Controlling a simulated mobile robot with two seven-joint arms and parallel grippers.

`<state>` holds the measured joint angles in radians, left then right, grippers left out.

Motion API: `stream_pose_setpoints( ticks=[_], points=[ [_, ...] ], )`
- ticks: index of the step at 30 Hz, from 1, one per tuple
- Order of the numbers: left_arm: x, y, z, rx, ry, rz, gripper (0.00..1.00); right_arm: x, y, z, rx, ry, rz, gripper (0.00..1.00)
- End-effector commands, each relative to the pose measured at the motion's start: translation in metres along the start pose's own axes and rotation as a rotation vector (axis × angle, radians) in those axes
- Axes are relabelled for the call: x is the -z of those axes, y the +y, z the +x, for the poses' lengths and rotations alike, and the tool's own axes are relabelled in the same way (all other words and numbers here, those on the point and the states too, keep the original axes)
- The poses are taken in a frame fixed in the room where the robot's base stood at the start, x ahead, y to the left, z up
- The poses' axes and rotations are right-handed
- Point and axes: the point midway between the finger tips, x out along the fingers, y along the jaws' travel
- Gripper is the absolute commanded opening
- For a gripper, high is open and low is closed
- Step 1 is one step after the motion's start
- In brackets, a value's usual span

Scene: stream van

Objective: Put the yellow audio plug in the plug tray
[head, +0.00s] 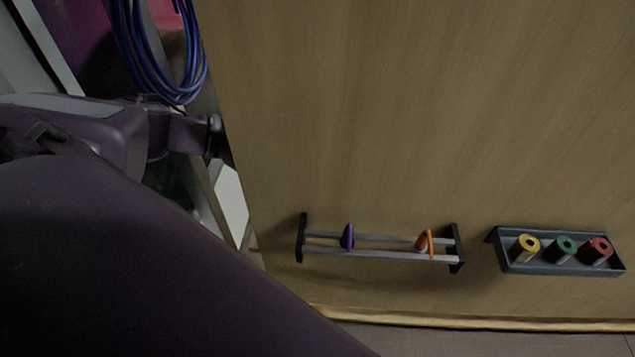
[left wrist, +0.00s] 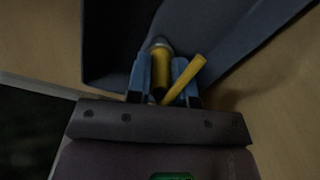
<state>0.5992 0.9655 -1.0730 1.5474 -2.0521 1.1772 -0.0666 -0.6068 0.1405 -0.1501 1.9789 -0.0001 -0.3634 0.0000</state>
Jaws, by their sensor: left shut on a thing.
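In the left wrist view my left gripper (left wrist: 162,78) has its blue fingers shut on the yellow audio plug (left wrist: 160,68). The plug's rounded end shows between the fingertips, and a slanted yellow piece (left wrist: 187,79) sticks out at the right finger. A dark blue-grey tray (left wrist: 205,30), which looks like the plug tray, lies just beyond the fingertips. Its deep inside is in shadow at the upper left. I cannot tell whether the plug touches it. In the head view my left arm reaches to the left edge of the wooden surface, and its fingers are hidden. My right gripper is not in view.
In the head view a rail rack (head: 375,252) on the wooden surface (head: 400,110) carries a purple piece (head: 347,237) and an orange piece (head: 424,242). A grey holder (head: 560,268) has yellow, green and red cylinders. Blue cable (head: 150,70) hangs at the upper left.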

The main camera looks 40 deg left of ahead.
Motion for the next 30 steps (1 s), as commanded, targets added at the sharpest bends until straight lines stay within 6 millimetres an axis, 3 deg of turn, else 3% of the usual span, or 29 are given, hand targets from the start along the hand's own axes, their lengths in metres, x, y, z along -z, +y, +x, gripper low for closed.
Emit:
stream_pose_setpoints(
  ticks=[14, 15, 19, 30],
  points=[
    [0.0001, -0.0001, 0.0104, -0.001, 0.0, 0.001, 0.0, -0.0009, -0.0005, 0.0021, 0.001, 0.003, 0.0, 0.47],
    [0.0001, -0.0002, 0.0103, 0.0, 0.0, 0.001, 0.24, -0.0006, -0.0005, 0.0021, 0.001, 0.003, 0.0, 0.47],
    [0.0001, -0.0002, 0.0096, 0.0, 0.0, 0.0, 0.44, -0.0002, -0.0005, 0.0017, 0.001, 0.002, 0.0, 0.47],
    [0.0001, -0.0001, 0.0065, 0.0, 0.0, 0.0, 0.47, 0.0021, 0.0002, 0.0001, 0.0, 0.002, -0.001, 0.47]
  ],
)
